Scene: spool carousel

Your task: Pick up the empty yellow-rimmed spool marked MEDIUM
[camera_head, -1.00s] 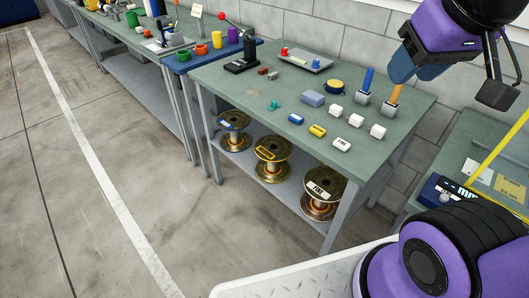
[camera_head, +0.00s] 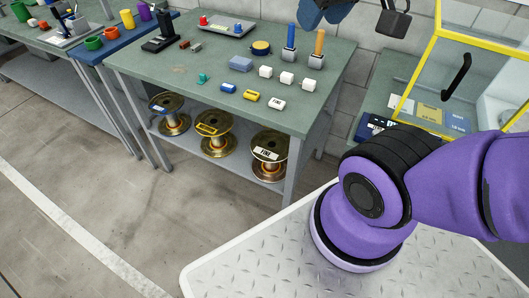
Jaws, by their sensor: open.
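Three brass-coloured spools stand upright on the lower shelf (camera_head: 186,152) of the green-topped workbench. The middle spool (camera_head: 215,148) has a yellow label on its top flange; its lettering is too small to read. The left spool (camera_head: 172,124) has a blue label, and the right spool (camera_head: 268,173) has a white label that seems to read FINE. Whether the middle core is bare cannot be told.
The benchtop (camera_head: 190,72) overhangs the spools. It carries blue, yellow and white blocks, a blue peg (camera_head: 291,37) and an orange peg (camera_head: 319,43). A yellow-framed clear case (camera_head: 430,50) stands at right. The floor (camera_head: 110,195) before the shelf is clear.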

